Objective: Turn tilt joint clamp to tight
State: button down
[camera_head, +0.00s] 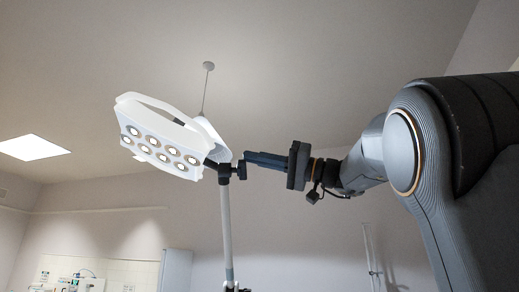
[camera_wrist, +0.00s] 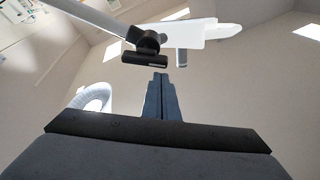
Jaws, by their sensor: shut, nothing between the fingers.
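The tilt joint clamp (camera_head: 241,170) is a small black knob on the black joint between the white lamp head (camera_head: 160,140) and its grey pole (camera_head: 226,225). In the wrist view the clamp (camera_wrist: 145,60) shows as a short dark bar, lying nearly level with a slight tilt. My gripper (camera_head: 248,159) reaches in from the right, its fingers shut and empty. The fingertips are close beside the clamp, slightly above it in the head view. In the wrist view my gripper (camera_wrist: 160,76) ends just short of the bar; I cannot tell whether they touch.
The lamp head has several lit round lights and a white handle loop (camera_head: 150,103). A thin rod hangs from a ceiling mount (camera_head: 208,66) behind it. A grey-white cabinet (camera_head: 175,270) stands at the lower left. The air around the clamp's right side is otherwise free.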

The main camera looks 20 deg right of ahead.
jog(key=shift+s+f, duration=0.2)
jog(key=shift+f, duration=0.15)
